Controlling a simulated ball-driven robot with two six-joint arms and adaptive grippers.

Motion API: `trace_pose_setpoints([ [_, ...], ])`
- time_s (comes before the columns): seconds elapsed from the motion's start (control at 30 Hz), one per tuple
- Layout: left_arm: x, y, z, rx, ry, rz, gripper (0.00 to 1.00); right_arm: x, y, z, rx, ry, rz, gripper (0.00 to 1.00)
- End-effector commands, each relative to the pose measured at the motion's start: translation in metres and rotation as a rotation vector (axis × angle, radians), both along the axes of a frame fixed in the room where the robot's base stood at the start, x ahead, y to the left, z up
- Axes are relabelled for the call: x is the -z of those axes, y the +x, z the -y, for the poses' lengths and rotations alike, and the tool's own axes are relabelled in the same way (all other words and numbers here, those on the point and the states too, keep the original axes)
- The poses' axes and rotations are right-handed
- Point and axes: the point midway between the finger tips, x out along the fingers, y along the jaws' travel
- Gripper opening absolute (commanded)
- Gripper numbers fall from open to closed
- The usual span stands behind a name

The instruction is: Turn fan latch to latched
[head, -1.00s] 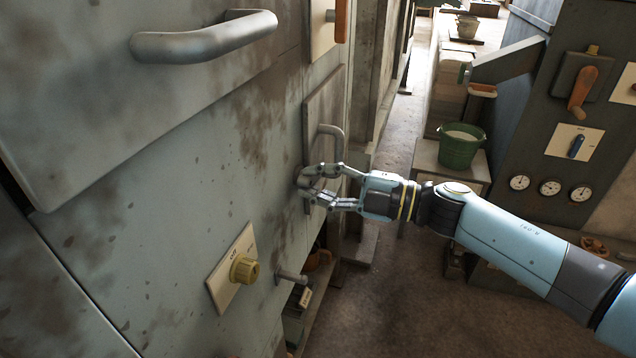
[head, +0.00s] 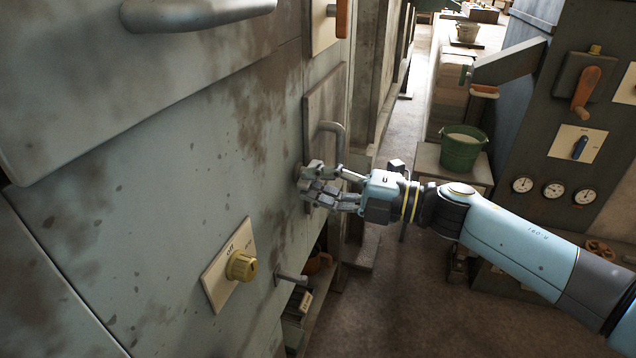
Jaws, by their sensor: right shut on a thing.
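My right gripper (head: 310,184) reaches in from the right to the grey-green cabinet wall. Its fingers are shut on a small part at the lower end of a narrow grey door panel (head: 320,108), which I take to be the fan latch. The fingers cover nearly all of this part, so I cannot tell its position. My left gripper is not in view.
A yellow knob (head: 241,266) on an "OFF" plate and a metal peg (head: 291,278) stick out below the gripper. A large handle (head: 196,12) is at upper left. A green bucket (head: 461,150) and a gauge panel (head: 553,188) stand right, beyond open floor.

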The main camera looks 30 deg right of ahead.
Motion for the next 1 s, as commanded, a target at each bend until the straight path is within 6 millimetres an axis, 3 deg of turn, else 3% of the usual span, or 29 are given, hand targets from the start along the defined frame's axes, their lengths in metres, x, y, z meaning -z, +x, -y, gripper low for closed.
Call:
trace_pose_setpoints([
  [0.2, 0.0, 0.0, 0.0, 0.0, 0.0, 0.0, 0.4, 0.002, -0.001, 0.0, -0.001, -0.004, -0.002, 0.0],
  [0.23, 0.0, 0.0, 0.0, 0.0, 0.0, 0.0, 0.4, 0.002, -0.001, 0.0, -0.001, -0.004, -0.002, 0.21],
  [0.4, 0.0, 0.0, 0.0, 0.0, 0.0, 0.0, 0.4, 0.001, -0.001, 0.0, -0.001, -0.003, -0.002, 0.39],
  [0.73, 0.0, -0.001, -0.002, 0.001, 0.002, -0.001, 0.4, 0.002, -0.006, 0.005, -0.001, -0.003, -0.003, 0.39],
  [1.0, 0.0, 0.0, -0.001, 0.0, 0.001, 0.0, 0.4, 0.002, -0.046, 0.041, -0.003, -0.006, -0.007, 0.39],
])
